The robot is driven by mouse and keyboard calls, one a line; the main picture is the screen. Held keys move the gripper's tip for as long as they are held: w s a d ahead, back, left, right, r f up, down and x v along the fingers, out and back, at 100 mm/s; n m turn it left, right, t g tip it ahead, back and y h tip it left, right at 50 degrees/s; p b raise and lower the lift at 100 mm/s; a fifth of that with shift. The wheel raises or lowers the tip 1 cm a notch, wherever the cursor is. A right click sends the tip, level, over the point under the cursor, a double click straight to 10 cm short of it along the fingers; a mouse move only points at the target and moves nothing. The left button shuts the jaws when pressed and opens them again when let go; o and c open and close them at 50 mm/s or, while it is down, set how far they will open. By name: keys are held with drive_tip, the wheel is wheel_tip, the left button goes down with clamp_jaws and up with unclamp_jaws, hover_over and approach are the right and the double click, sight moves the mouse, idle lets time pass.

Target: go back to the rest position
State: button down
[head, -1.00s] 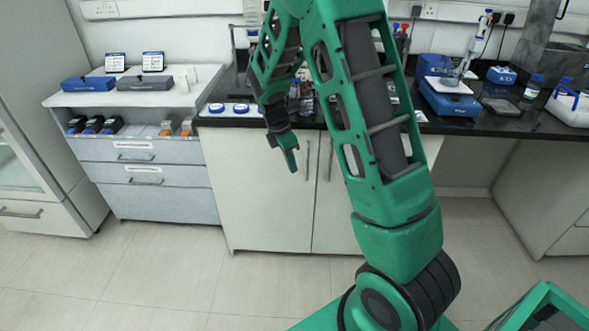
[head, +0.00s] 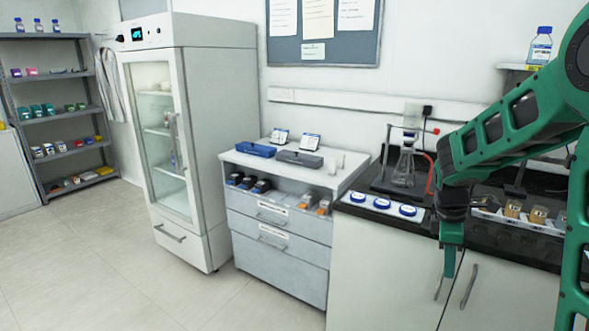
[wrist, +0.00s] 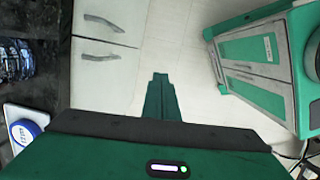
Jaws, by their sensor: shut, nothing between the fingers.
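My gripper (head: 450,262) hangs pointing down in front of the white cabinet doors, at the right of the head view. Its green fingers are together with nothing between them. In the wrist view the shut fingers (wrist: 160,95) show over the pale tiled floor. My green arm reaches in from the right edge of the head view. The gripper appears apart from the cabinet, though the exact gap cannot be told.
The black counter (head: 420,228) holds a glass flask (head: 404,165) and several blue-lidded items on a white strip (head: 362,203). A drawer unit (head: 285,240) and a glass-door fridge (head: 165,150) stand left. Shelves (head: 62,145) are at far left. Floor (head: 90,255) is open.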

drive_tip(key=s+r+m+y, duration=0.1)
drive_tip(key=s+r+m, duration=0.1)
drive_tip(key=s+m, duration=0.7)
drive_tip(key=s+r+m+y, duration=0.1)
drive_tip(key=s+r+m, duration=0.2)
drive_tip(key=s+m, duration=0.6)
drive_tip(key=s, duration=0.9)
drive_tip(key=shift+s+d+r, duration=0.15)
drive_tip(key=shift+s+r, duration=0.05)
drive_tip(key=shift+s, duration=0.2)
drive_tip(key=shift+w+f, duration=0.25)
drive_tip(key=shift+w, duration=0.35)
